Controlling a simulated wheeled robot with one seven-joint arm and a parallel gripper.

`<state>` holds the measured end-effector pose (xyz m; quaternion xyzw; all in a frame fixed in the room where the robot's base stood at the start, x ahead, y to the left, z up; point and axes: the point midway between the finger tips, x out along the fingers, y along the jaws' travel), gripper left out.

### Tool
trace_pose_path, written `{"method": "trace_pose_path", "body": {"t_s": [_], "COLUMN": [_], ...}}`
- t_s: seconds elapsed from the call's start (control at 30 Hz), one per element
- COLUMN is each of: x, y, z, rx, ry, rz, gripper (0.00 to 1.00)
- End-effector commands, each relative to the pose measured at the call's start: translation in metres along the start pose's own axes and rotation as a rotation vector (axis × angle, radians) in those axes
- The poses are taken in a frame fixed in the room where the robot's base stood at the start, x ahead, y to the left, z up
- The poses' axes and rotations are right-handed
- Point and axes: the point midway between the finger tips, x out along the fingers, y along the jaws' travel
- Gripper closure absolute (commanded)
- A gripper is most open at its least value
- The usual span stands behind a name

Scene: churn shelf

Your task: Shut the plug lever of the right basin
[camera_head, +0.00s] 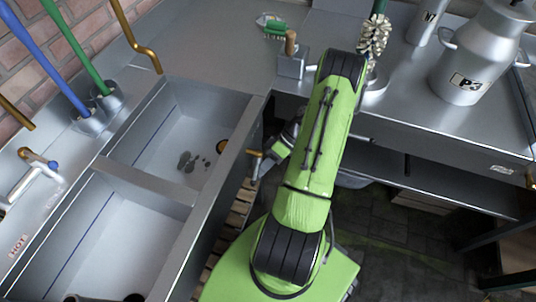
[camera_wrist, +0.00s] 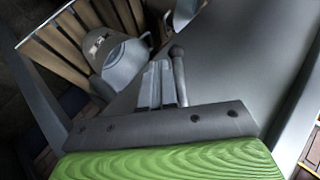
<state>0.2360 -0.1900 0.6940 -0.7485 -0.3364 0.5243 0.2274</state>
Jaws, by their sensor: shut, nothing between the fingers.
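The right basin (camera_head: 148,143) is the farther of two steel basins in the head view; grey-brown patches lie on its floor, and a dark round spot shows near its front wall. A short brass-coloured bar (camera_head: 254,153), which looks like the plug lever, sticks out at that basin's front side. My gripper (camera_head: 258,172) is beside it, partly hidden by my arm. In the wrist view my gripper (camera_wrist: 160,82) is shut and empty, and a grey round-ended rod (camera_wrist: 178,65), apparently the lever, stands close to the right of the fingers. Whether they touch, I cannot tell.
The nearer basin (camera_head: 95,235) adjoins. A metal can (camera_wrist: 122,55) stands low by wooden slats (camera_wrist: 60,45) in the wrist view.

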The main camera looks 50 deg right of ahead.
Motion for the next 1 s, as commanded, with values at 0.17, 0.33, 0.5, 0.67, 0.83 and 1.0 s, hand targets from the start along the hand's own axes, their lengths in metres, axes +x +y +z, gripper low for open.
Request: {"method": "trace_pose_path", "body": {"t_s": [0.17,0.33,0.5,0.67,0.83,1.0], "x": [0.0001,0.0005,0.0004,0.0003,0.0003,0.0004], "y": [-0.0011,-0.0019,-0.0023,-0.0025,-0.0026,-0.0028], "z": [-0.0001,-0.0002,-0.0002,-0.0002,-0.0002,-0.0002], "rx": [0.012,0.02,0.026,0.029,0.033,0.035], "ry": [0.001,0.002,0.003,0.002,0.003,0.003], "rz": [-0.026,-0.042,-0.053,-0.06,-0.066,-0.068], "gripper": [1.0,1.0,1.0,1.0,1.0,1.0]}}
